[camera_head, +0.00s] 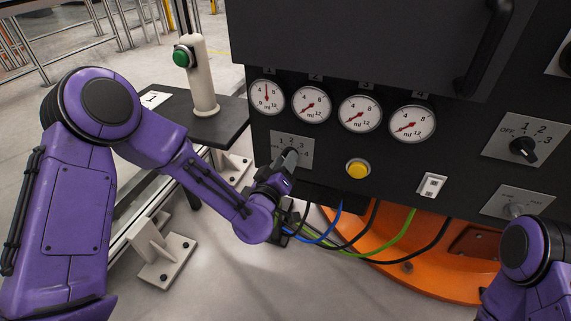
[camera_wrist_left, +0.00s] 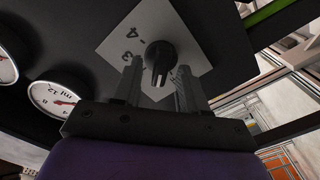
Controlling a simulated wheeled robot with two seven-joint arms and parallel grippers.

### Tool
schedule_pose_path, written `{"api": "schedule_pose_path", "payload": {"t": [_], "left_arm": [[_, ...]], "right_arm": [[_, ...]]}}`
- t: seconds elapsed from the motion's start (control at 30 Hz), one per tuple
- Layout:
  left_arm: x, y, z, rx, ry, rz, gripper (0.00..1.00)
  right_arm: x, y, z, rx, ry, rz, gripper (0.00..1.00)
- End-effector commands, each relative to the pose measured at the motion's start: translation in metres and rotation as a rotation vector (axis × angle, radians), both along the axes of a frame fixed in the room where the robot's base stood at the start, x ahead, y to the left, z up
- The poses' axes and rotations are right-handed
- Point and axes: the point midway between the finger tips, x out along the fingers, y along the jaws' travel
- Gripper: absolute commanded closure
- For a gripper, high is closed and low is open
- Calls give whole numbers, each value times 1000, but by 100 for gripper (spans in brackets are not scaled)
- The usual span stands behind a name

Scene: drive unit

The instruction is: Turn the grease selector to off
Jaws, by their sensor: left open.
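A black knob sits on a grey plate (camera_head: 279,144) marked with numbers, below the gauges on the dark panel. My left gripper (camera_head: 286,163) is in front of this plate and hides most of the knob. In the left wrist view the black knob (camera_wrist_left: 160,54) shows on its plate (camera_wrist_left: 118,42), with its ridge between the two open fingers of my left gripper (camera_wrist_left: 158,84). I cannot tell whether the fingers touch it. A second black knob (camera_head: 523,149) is on a plate (camera_head: 496,131) marked OFF, 1, 2, 3 at the right. My right gripper is out of view.
Several round gauges (camera_head: 311,104) line the panel above. A yellow button (camera_head: 358,169), a white switch (camera_head: 432,185) and a grey knob (camera_head: 514,211) are to the right. Cables (camera_head: 325,236) hang below, over an orange base (camera_head: 443,262). A green-button post (camera_head: 200,80) stands left.

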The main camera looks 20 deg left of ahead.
Motion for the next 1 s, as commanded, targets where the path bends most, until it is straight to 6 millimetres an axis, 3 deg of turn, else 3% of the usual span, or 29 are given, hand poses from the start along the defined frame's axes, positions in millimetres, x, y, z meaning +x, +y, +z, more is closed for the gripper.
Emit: {"api": "schedule_pose_path", "payload": {"t": [0.3, 0.33, 0.4, 0.47, 0.77, 1.0], "left_arm": [[7, 0, 0, 0, 2, 1, 57], [7, 0, 0, 0, 2, 1, 61], [7, 0, 0, 0, 1, 0, 84], [7, 0, 0, 0, 1, 0, 100], [7, -1, 0, -18, 3, -2, 100], [7, 0, 0, -127, 8, -2, 100]], "right_arm": [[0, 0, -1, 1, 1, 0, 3], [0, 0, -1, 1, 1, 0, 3], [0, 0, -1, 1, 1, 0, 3], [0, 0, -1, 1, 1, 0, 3], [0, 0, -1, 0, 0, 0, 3], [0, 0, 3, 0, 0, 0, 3]]}}
